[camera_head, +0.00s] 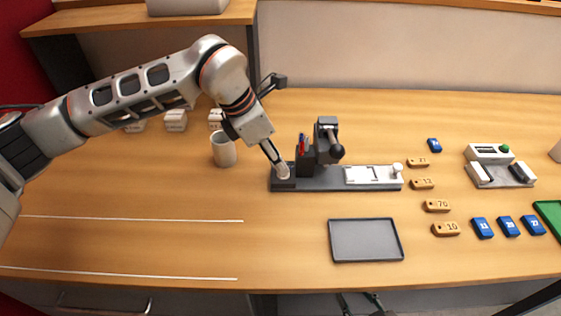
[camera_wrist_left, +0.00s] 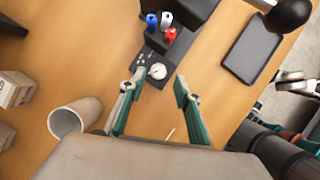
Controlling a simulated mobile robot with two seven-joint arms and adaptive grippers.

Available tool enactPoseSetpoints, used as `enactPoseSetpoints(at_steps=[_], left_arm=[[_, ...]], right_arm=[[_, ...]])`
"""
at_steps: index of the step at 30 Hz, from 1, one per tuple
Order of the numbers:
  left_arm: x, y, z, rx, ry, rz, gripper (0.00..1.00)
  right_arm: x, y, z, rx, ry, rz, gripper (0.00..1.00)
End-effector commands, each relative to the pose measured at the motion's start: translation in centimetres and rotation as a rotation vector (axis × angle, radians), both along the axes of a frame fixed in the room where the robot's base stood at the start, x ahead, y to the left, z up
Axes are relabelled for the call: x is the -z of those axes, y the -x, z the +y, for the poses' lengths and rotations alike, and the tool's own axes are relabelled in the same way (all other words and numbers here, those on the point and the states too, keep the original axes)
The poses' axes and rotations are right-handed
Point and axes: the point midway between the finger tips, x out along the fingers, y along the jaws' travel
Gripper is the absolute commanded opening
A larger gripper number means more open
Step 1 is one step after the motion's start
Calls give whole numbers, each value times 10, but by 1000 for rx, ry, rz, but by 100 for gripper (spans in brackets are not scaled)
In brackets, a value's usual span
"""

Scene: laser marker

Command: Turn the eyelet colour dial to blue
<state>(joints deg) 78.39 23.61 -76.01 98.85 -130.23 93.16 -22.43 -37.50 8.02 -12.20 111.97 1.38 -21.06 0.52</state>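The eyelet colour dial (camera_head: 283,173) is a small whitish round knob at the left end of the machine's dark base (camera_head: 330,184). It also shows in the left wrist view (camera_wrist_left: 157,71), with a dark mark on it. My left gripper (camera_head: 276,163) points down at the dial. In the left wrist view my left gripper (camera_wrist_left: 159,88) is open, its two fingers apart, with the dial between and just beyond the tips; contact is not visible. Blue (camera_wrist_left: 151,19), white (camera_wrist_left: 166,18) and red (camera_wrist_left: 170,34) pieces stand beside the dial. My right gripper (camera_head: 360,303) is low at the front edge, partly cut off, its fingers apart.
A dark lever with a ball knob (camera_head: 337,152) rises right of the dial. A beige cup (camera_head: 223,150) stands to the left. A grey tray (camera_head: 366,241) lies in front. Numbered tags (camera_head: 437,206) and a small device (camera_head: 498,166) are at right. The table's front left is clear.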

Motion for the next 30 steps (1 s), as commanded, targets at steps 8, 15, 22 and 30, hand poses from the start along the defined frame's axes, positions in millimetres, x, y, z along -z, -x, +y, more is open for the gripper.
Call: enactPoseSetpoints(at_steps=[8,15,22,30], left_arm=[[30,-4,-11,0,-1,1,33],[33,-5,-13,0,0,0,33],[33,-5,-13,0,0,0,2],[33,-5,-12,5,0,0,0]], right_arm=[[-5,-4,0,0,-1,-9,40],[-10,-7,1,1,-3,-19,40],[-10,-7,1,1,-3,-19,40],[-6,-6,0,0,-2,-13,40]])
